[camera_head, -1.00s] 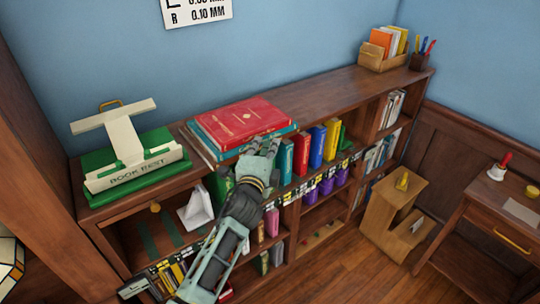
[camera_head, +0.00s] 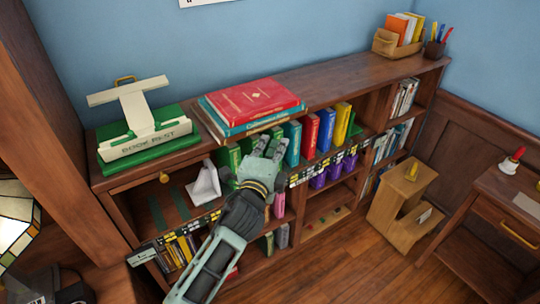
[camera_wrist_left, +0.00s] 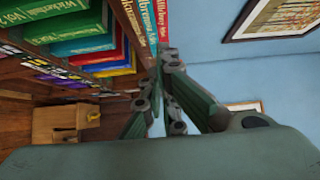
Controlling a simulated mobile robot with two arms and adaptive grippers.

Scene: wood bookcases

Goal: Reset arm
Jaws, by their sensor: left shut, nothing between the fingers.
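My left gripper (camera_head: 265,150) is in front of the bookcase's upper row, beside the green and teal books and below the stacked books. It is shut and empty. In the left wrist view its fingers (camera_wrist_left: 165,95) are together, with book spines behind them. My left arm comes in from the lower left in the head view. My right gripper does not show in any view.
The wooden bookcase (camera_head: 330,84) carries stacked red and teal books (camera_head: 252,103), a green book rest (camera_head: 150,145) and a wooden book box (camera_head: 397,44). A wooden step stand (camera_head: 402,205) and a desk (camera_head: 500,210) stand at right. Floor (camera_head: 345,260) is open in front.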

